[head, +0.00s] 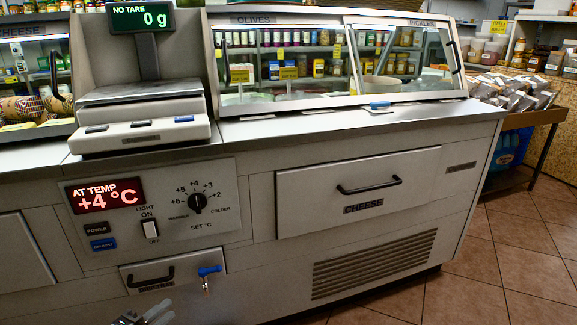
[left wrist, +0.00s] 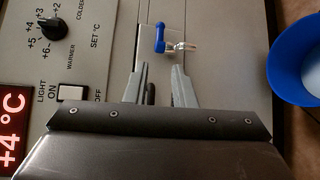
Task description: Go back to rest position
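My left gripper (head: 146,314) shows at the bottom edge of the head view, in front of the counter's lower panel and below the small drawer with a dark handle (head: 150,281). In the left wrist view my left gripper (left wrist: 160,75) has its two grey fingers apart with nothing held between them. The fingers point toward the panel below the blue-handled tap (left wrist: 160,40); the tap also shows in the head view (head: 207,273). The drawer handle is partly hidden between the fingers. My right gripper is in neither view.
The deli counter (head: 250,185) fills the front, with a scale (head: 140,110), control knob (head: 197,202), light switch (head: 151,230) and cheese drawer (head: 358,190). A blue-rimmed round container (left wrist: 300,70) is at the wrist view's right. Tiled floor (head: 500,260) is clear at right.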

